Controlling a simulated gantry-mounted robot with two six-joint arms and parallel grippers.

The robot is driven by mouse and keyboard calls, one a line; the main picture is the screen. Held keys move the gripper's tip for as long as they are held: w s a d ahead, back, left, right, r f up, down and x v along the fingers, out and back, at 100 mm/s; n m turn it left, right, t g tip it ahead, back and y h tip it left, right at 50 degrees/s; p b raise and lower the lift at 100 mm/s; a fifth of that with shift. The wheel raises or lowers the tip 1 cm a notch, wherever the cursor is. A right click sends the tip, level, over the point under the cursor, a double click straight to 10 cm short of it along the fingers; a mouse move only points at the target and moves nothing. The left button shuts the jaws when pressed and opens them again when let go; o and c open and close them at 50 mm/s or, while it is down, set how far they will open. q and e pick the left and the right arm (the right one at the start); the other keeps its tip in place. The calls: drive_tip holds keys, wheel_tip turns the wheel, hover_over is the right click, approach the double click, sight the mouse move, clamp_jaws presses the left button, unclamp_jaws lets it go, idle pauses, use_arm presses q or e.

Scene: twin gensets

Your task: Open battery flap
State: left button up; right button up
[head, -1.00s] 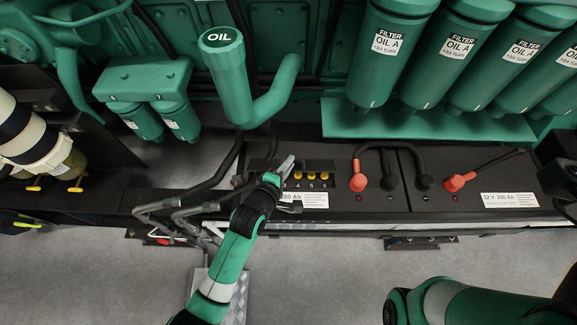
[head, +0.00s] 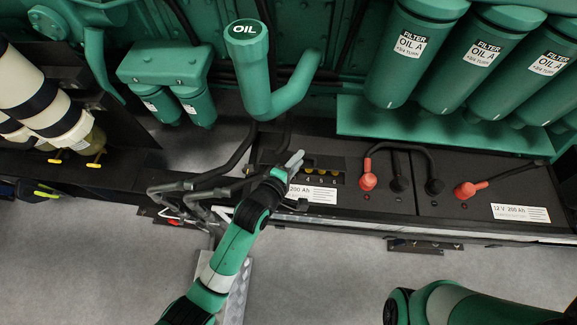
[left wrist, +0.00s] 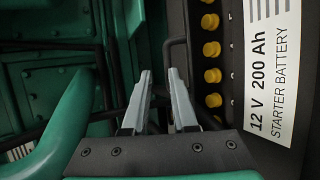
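The left black battery (head: 385,195) has a recess on top with a row of yellow caps (head: 320,172) and a white 200 Ah label (head: 313,193). The caps (left wrist: 212,75) also show in the left wrist view, beside the label (left wrist: 270,70). I cannot clearly make out a separate flap. My left gripper (head: 297,158) is over the recess's left part and hides some caps. In the left wrist view its two grey fingers (left wrist: 160,75) stand a little apart, with nothing seen held between them. A thin dark bar (left wrist: 168,55) shows just beyond the fingertips. My right gripper is out of view.
A green oil filler pipe (head: 262,80) rises just behind my left gripper. Green oil filters (head: 415,55) hang above a shelf at right. Red (head: 368,180) and black terminals with cables stand on the batteries. Grey hoses (head: 185,190) lie left of the gripper. Floor in front is mostly clear.

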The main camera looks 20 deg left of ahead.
use_arm(q)
drive_tip(key=p+v, duration=0.3)
drive_tip(key=v, duration=0.6)
drive_tip(key=shift+s, duration=0.2)
drive_tip(key=shift+a+r, duration=0.1)
